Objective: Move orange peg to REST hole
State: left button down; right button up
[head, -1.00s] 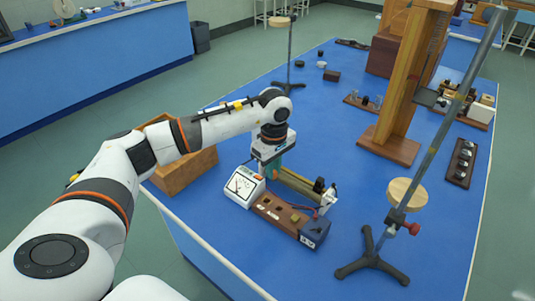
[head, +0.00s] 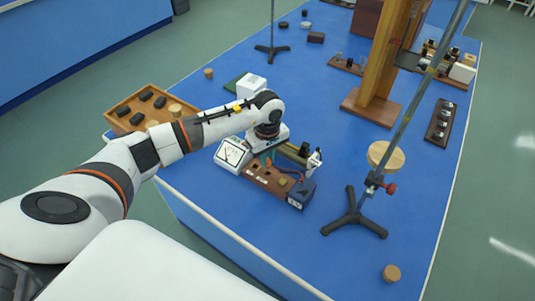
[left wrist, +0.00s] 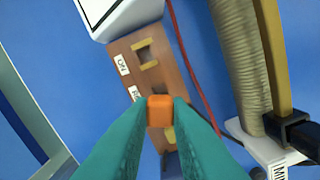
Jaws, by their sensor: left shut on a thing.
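My left gripper (left wrist: 160,112) has teal fingers shut on the orange peg (left wrist: 160,108), which shows between the fingertips in the left wrist view. The peg is over the brown wooden board (left wrist: 174,82). The board has a dark square hole with a yellowish edge (left wrist: 146,54) beside an "ON" label (left wrist: 122,64). A second label (left wrist: 135,93) by the peg is partly covered, and only its first letter, R, shows. I cannot tell whether the peg touches the board. In the head view the gripper (head: 266,155) is at the back edge of the board (head: 262,178). My right gripper is out of view.
A white meter (head: 232,153) stands left of the board and a dark blue box (head: 301,194) at its right end. A coil (left wrist: 240,65) and a red wire (left wrist: 190,65) lie close by. A tripod stand (head: 354,215) is to the right. A wooden tray (head: 112,117) is at left.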

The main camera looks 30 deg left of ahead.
pick_arm(q)
jog(key=shift+f+b, duration=0.5)
jog(key=shift+f, duration=0.65)
jog(key=shift+f+b, duration=1)
jog(key=c, duration=1.3)
grip_release()
jog(key=shift+o, duration=0.2)
notch_tip(320, 180, up, 12)
jog(key=shift+r+b, duration=0.1)
jog(key=shift+b, duration=0.95)
